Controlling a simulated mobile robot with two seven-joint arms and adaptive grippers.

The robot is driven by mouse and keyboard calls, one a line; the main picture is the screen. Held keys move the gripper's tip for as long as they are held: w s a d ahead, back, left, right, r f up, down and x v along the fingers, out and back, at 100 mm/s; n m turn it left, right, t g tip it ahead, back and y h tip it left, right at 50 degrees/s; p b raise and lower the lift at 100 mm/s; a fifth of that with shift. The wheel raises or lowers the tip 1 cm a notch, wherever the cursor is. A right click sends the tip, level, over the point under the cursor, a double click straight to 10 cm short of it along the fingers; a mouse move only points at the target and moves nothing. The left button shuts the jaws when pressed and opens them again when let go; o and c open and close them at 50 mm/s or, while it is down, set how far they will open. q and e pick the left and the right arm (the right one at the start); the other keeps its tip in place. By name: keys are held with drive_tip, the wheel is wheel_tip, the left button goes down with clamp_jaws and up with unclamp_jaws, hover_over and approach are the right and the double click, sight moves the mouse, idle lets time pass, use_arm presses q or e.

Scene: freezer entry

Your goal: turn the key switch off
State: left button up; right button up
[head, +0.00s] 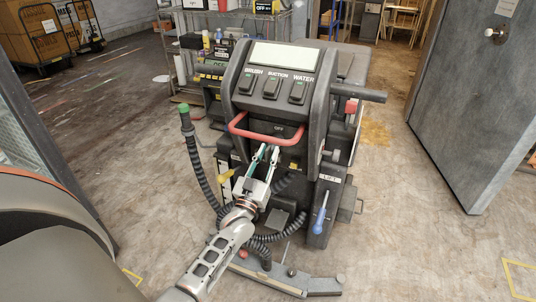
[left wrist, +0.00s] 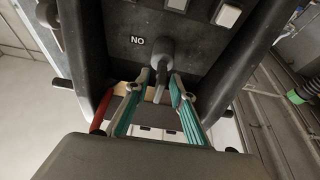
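The floor machine (head: 318,130) stands in the middle of the head view, with a red bar handle (head: 265,138) across its front. In the left wrist view the grey key switch (left wrist: 162,50) sits on the dark panel, beside an upside-down ON label (left wrist: 137,40). My left gripper (head: 268,150) reaches in under the red handle. In the left wrist view its teal-padded fingers (left wrist: 161,76) stand apart, one on each side of the key. Narrow gaps show, and I see no firm contact. The key is too small to make out in the head view. My right gripper is not in view.
BRUSH, SUCTION and WATER switches (head: 272,88) sit above the red handle. A black hose with a green end (head: 184,118) stands on the left, and a blue lever (head: 320,215) at lower right. A grey door (head: 470,100) stands right; floor between is clear.

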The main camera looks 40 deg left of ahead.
use_arm(q)
drive_tip(key=v, duration=1.2)
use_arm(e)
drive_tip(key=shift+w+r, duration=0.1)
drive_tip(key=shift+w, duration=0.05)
use_arm(q)
drive_tip(key=shift+d+r, duration=0.1)
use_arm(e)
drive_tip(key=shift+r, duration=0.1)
use_arm(q)
drive_tip(key=s+d+f+m+g+h+p, duration=0.2)
drive_tip(key=s+d+f+g+p, duration=0.1)
drive_tip(key=s+d, duration=0.3)
drive_tip(key=s+d+f+m+g+h+p, duration=0.3)
drive_tip(key=s+d, duration=0.4)
drive_tip(key=s, duration=0.3)
drive_tip(key=s+d+f+m+g+h+p, duration=0.2)
drive_tip(key=s+d+f+g+h+p, duration=0.1)
drive_tip(key=s+d, duration=0.4)
drive_tip(key=s+f+g, duration=0.1)
drive_tip(key=g, duration=0.1)
drive_tip(key=shift+s+f+g, duration=0.25)
drive_tip(key=shift+f+g, duration=0.05)
drive_tip(key=shift+f, duration=0.1)
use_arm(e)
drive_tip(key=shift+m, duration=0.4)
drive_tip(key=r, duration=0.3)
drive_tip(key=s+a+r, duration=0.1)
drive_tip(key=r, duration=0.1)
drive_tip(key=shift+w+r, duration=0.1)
